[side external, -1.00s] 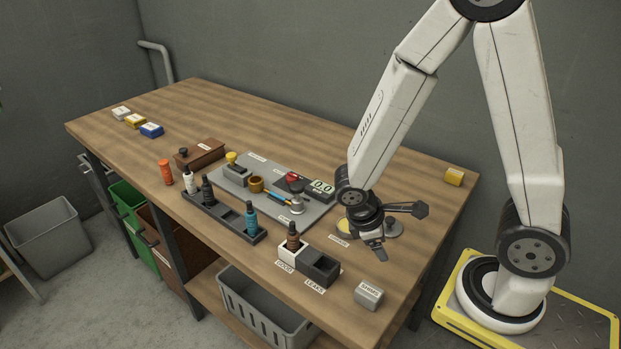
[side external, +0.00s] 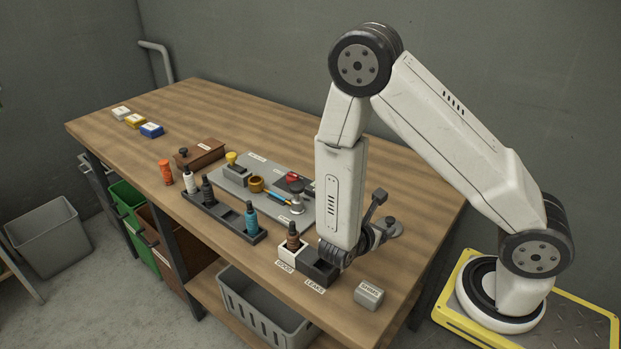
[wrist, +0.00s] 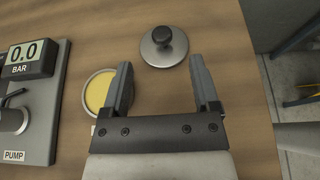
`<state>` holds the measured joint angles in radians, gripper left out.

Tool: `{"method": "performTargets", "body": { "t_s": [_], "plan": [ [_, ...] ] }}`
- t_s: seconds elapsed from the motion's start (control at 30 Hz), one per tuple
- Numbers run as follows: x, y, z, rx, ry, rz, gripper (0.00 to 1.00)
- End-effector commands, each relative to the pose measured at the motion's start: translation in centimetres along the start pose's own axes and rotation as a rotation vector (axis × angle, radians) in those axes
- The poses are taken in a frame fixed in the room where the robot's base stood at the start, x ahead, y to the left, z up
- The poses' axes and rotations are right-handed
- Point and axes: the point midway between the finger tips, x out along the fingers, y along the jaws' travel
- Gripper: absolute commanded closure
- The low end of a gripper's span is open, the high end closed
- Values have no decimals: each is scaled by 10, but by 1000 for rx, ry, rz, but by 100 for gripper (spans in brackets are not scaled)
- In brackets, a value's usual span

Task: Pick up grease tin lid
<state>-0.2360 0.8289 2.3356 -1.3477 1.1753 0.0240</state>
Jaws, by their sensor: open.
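The grease tin lid (wrist: 163,47) is a grey disc with a black knob, lying on the wooden bench in the wrist view. My gripper (wrist: 160,61) is open and empty. In the wrist view its two dark fingers point towards the lid, with the fingertips near the lid's lower edge, one to each side. I cannot tell their height above it. The open grease tin (wrist: 99,93), with yellow grease inside, lies beside the left finger. My forearm hides the tin in the side view.
The grey pump board (wrist: 42,104) with a gauge reading 0.0 is left of the tin. The two small bins, white (side external: 291,257) and dark (side external: 319,270), stand close to my wrist. A grey shims block (side external: 369,295) is near the front edge. The bench's right edge is close to the lid.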

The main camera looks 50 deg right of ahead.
Motion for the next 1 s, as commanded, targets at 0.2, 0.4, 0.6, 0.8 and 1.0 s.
{"method": "performTargets", "body": {
  "t_s": [0.2, 0.4, 0.6, 0.8, 1.0],
  "plan": [
    [13, -1, 0, 1, 0, -5, 22],
    [24, -1, 0, 2, 2, -5, 22],
    [26, -1, 0, 2, 2, -3, 22],
    [33, -1, 0, 2, 2, -6, 22],
    [50, -2, 0, 2, 2, -7, 22]
  ]
}}
